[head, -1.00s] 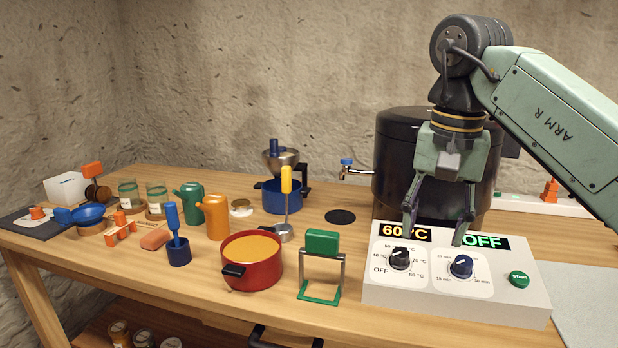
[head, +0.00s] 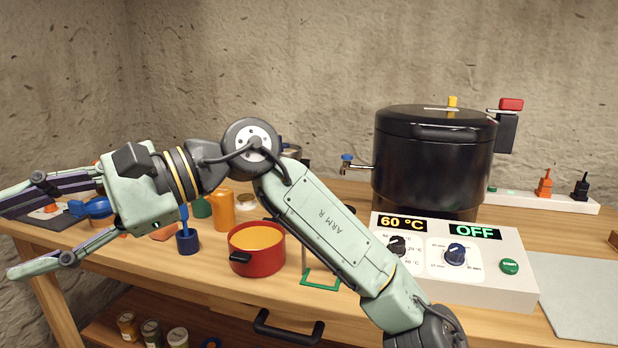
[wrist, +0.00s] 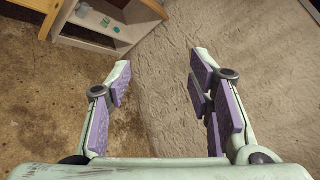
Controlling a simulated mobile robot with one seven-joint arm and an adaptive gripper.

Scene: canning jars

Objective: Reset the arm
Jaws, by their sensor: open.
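My gripper (head: 38,222) is at the far left of the head view, in front of the table's left part and pointing left. Its two fingers are spread wide with nothing between them. In the wrist view my gripper (wrist: 160,85) is also open and empty, with purple pads facing each other over bare floor and wall. My arm stretches across the head view and hides part of the table, including much of the green stand (head: 318,284).
A red pot (head: 257,262), an orange can (head: 221,212) and a blue cup (head: 187,242) stand behind my arm. A control box (head: 480,285) reading 60 °C and OFF sits at the right, before a black canner (head: 430,160). A lower shelf holds jars (head: 152,334).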

